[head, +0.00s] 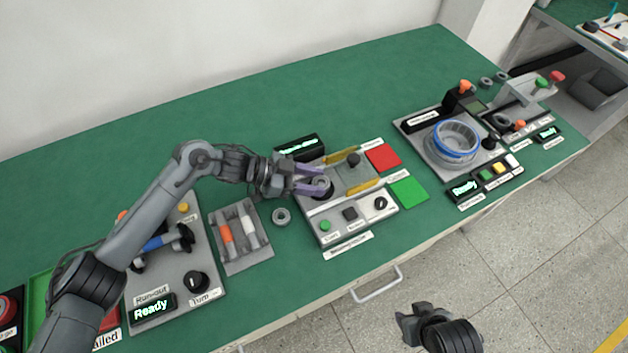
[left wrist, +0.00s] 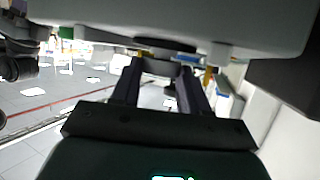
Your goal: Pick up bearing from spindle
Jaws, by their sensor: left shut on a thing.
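In the head view, my left gripper (head: 318,182) reaches in from the left with its purple fingers over the grey station in the middle of the table. Its fingers are shut on a dark ring-shaped bearing (head: 321,188) at the spindle's place on that station. The spindle itself is mostly hidden, and I cannot tell whether the bearing is still around it. In the left wrist view, the two fingers (left wrist: 160,85) close on the sides of a round grey part (left wrist: 160,67). My right gripper (head: 408,322) hangs over the floor in front of the table; its fingers are unclear.
A loose grey ring (head: 282,216) lies on the green table left of the station. A tray (head: 240,240) with orange and white tools is farther left. Red (head: 383,157) and green (head: 408,191) pads lie to the right, before a station with a blue-rimmed hub (head: 456,141).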

